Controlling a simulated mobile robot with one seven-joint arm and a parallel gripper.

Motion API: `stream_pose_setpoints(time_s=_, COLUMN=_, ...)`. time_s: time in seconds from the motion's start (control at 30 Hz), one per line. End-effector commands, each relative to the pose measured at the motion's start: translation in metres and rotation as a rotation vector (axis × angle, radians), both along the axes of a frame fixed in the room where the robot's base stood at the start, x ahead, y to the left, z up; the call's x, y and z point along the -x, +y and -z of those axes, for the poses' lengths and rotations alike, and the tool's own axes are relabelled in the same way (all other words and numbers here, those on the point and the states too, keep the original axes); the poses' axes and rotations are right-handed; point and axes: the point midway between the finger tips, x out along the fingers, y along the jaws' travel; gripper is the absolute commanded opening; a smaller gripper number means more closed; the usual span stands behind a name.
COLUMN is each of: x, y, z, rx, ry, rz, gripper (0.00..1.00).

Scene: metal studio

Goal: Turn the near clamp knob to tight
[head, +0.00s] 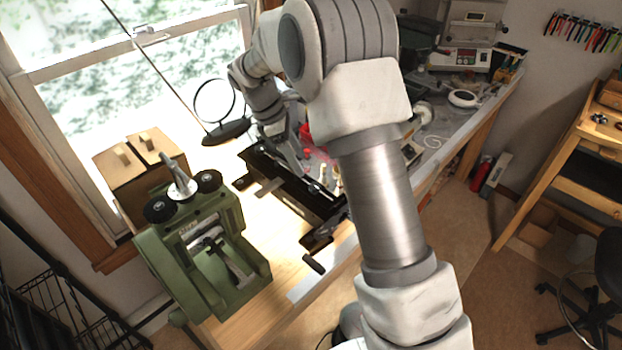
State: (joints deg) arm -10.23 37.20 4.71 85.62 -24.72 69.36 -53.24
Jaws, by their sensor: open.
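A green metal machine (205,255) stands on the bench at the left. Two round black knobs sit on its top: a left one (160,212) and a right one (208,181), with a grey T-handle (180,180) between them. Nothing labels a clamp knob, so I cannot tell for sure which part it is. My gripper (301,168) points down over the long black tool (285,185), right of and beyond the green machine. It is open, small in view and partly hidden. It is clear of both black knobs, and I cannot tell whether it touches the black tool.
A round mirror on a dark stand (226,130) is by the window. A wooden box (135,160) stands behind the green machine. A black handle (313,263) lies near the bench's front edge. My arm hides part of the bench. Bare wood (265,240) shows right of the machine.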

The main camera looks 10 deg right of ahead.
Motion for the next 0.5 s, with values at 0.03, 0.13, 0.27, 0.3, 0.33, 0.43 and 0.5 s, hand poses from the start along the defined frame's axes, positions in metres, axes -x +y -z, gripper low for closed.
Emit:
stream_pose_setpoints(time_s=0.03, x=0.002, y=-0.005, z=0.010, rx=0.002, ry=0.005, rz=0.001, gripper=0.68)
stream_pose_setpoints(time_s=0.13, x=0.004, y=-0.013, z=0.030, rx=0.002, ry=0.005, rz=0.001, gripper=0.68)
stream_pose_setpoints(time_s=0.27, x=0.005, y=-0.022, z=0.052, rx=0.001, ry=0.004, rz=0.002, gripper=0.68)
stream_pose_setpoints(time_s=0.3, x=0.005, y=-0.024, z=0.058, rx=0.001, ry=0.003, rz=0.001, gripper=0.68)
stream_pose_setpoints(time_s=0.33, x=0.006, y=-0.026, z=0.062, rx=0.001, ry=0.003, rz=0.001, gripper=0.68)
stream_pose_setpoints(time_s=0.43, x=0.006, y=-0.030, z=0.071, rx=0.002, ry=0.002, rz=0.001, gripper=0.68)
stream_pose_setpoints(time_s=0.5, x=0.006, y=-0.031, z=0.076, rx=0.001, ry=0.001, rz=0.000, gripper=0.68)
